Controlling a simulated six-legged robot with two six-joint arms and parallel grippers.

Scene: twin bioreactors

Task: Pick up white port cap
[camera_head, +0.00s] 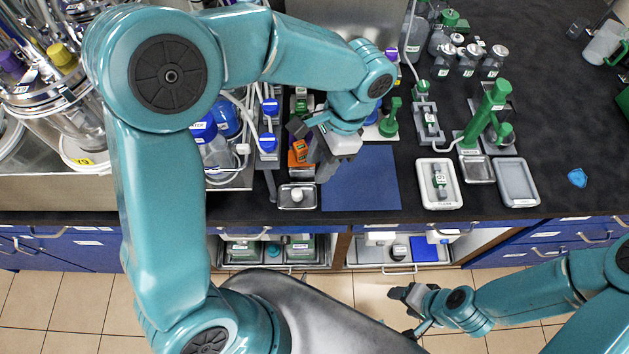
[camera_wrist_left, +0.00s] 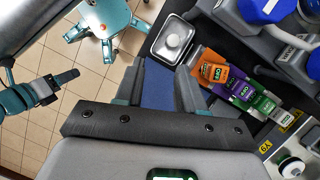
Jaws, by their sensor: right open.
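A small white cap (camera_head: 297,194) sits in a small metal tray (camera_head: 285,204) at the bench's front edge. In the left wrist view the cap (camera_wrist_left: 174,41) shows as a pale spot in the tray (camera_wrist_left: 160,51), beyond the fingertips. My left gripper (camera_head: 314,158) hangs just behind and right of the tray, over the left edge of a blue mat (camera_head: 362,180). Its fingers (camera_wrist_left: 161,74) are apart with nothing visible between them but mat. My right gripper (camera_head: 406,304) is open and empty, low in front of the bench, far from the cap.
Orange, purple and green labelled boxes (camera_wrist_left: 213,73) stand close beside my left gripper. Blue-capped bottles (camera_head: 268,124) are behind it. A white tray (camera_head: 440,203), a grey tray (camera_head: 517,182) and a green stand (camera_head: 484,116) are to the right. The mat is clear.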

